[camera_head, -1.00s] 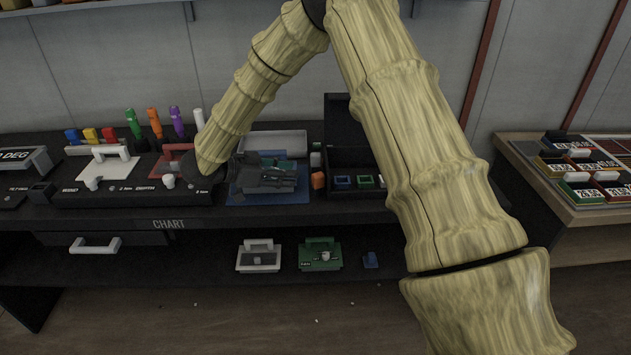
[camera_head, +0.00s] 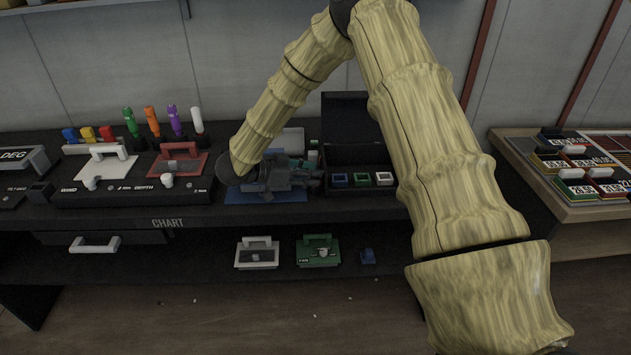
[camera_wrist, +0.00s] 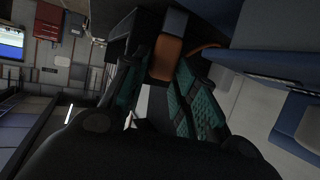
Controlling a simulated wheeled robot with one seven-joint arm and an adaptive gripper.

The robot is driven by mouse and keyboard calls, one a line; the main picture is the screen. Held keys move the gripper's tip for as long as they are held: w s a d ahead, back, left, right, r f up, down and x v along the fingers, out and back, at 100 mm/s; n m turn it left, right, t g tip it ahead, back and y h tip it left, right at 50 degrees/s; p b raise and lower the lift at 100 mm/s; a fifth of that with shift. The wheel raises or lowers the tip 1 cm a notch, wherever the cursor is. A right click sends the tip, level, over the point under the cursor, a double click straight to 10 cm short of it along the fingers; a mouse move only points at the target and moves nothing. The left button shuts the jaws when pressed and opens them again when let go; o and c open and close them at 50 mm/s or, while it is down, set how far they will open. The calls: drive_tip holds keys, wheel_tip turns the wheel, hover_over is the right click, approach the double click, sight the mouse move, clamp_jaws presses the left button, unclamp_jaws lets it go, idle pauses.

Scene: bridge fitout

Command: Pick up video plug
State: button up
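An orange block-like piece, possibly the video plug, shows ahead between my fingertips in the wrist view (camera_wrist: 166,58); no label on it can be read. My gripper (camera_wrist: 163,75) has its two teal-padded fingers apart, one on each side of the piece's near end. Contact cannot be made out. In the head view my gripper (camera_head: 318,179) lies low over the blue mat (camera_head: 265,196), pointing right. The orange piece is hidden there behind the gripper.
An open black case (camera_head: 350,120) with blue, green and white framed sockets stands just right of the gripper. The chart panel (camera_head: 130,190) with coloured handles is at the left. White (camera_head: 257,255) and green (camera_head: 318,252) handled modules and a small blue piece (camera_head: 368,256) sit below.

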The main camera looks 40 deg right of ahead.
clamp_jaws()
wheel_tip(320, 180, up, 18)
drive_tip(key=b, duration=0.1)
idle(0.6)
drive_tip(key=shift+f, duration=0.1)
